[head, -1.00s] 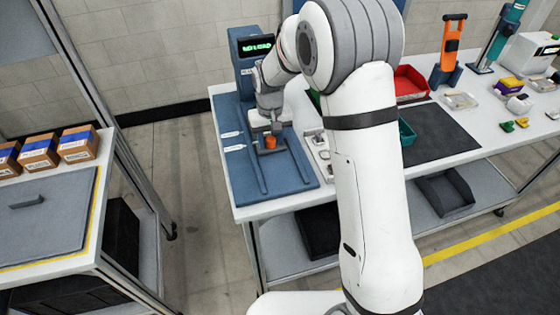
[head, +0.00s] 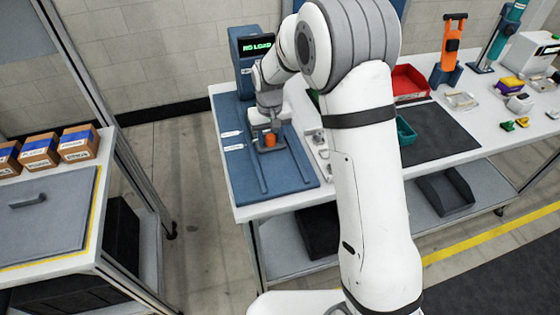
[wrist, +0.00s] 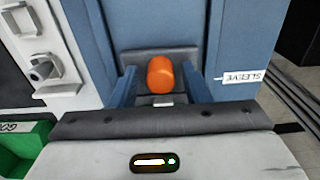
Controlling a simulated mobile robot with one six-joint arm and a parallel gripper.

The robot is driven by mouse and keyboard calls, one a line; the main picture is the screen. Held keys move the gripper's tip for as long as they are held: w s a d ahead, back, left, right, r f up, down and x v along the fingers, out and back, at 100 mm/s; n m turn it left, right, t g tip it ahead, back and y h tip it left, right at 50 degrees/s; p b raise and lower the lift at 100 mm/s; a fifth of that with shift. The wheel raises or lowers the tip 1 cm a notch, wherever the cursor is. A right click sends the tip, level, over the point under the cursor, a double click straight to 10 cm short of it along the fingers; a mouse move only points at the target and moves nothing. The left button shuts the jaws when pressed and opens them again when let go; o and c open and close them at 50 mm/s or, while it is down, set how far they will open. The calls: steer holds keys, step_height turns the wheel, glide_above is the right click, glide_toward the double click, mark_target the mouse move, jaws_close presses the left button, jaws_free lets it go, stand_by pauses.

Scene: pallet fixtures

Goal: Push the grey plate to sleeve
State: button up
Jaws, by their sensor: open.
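The grey plate (head: 272,149) lies between two blue rails on the blue fixture, with an orange cylinder (head: 270,139) on it. In the wrist view the plate (wrist: 135,58) shows behind the orange cylinder (wrist: 160,74). My gripper (head: 263,134) is low over the fixture, close beside the cylinder on its left in the head view. It is open, with nothing seen held; its fingertips are hard to make out, and I cannot tell if it touches the plate. The SLEEVE label (wrist: 245,78) is on the blue surface right of the rails; it also shows in the head view (head: 233,147).
A side table holds boxes (head: 78,143).

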steer(key=shift+s+f, duration=0.35)
steer(key=shift+f, duration=0.3)
steer(key=shift+w+r+p, duration=0.15)
steer(key=shift+r+p, duration=0.3)
steer(key=shift+r, duration=0.15)
steer(key=shift+w+r+p, duration=0.15)
steer(key=shift+r+p, duration=0.3)
steer(key=shift+r, duration=0.1)
steer(key=shift+r+p, duration=1.55)
steer(key=shift+r, duration=1.4)
